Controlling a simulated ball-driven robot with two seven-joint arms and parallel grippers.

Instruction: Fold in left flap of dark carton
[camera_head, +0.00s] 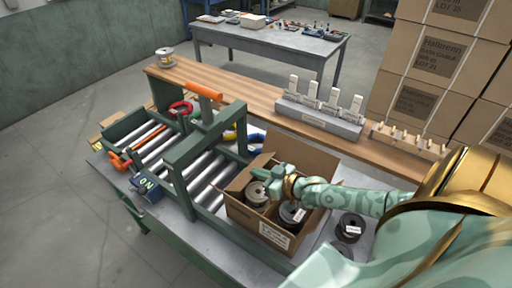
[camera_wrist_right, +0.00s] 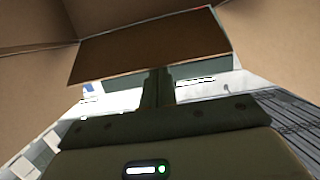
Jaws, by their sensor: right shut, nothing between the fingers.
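The open brown carton (camera_head: 262,226) stands in front of the roller conveyor, with copper spools inside, one (camera_head: 257,193) at left and one (camera_head: 292,213) at right. Its left flap (camera_head: 241,178) stands up at a slant on the conveyor side. My right gripper (camera_head: 258,173) reaches across the carton from the right, over the spools and close to this flap. In the wrist view, its fingers (camera_wrist_right: 158,88) are together and empty, just by the edge of a dark brown panel (camera_wrist_right: 150,46); contact is unclear. My left gripper is out of view.
A green frame (camera_head: 190,150) stands over the conveyor rollers left of the carton. A wooden bench (camera_head: 245,95) with a grey rack (camera_head: 318,118) lies behind. Dark spools (camera_head: 350,227) sit right of the carton. Stacked boxes (camera_head: 425,65) stand back right.

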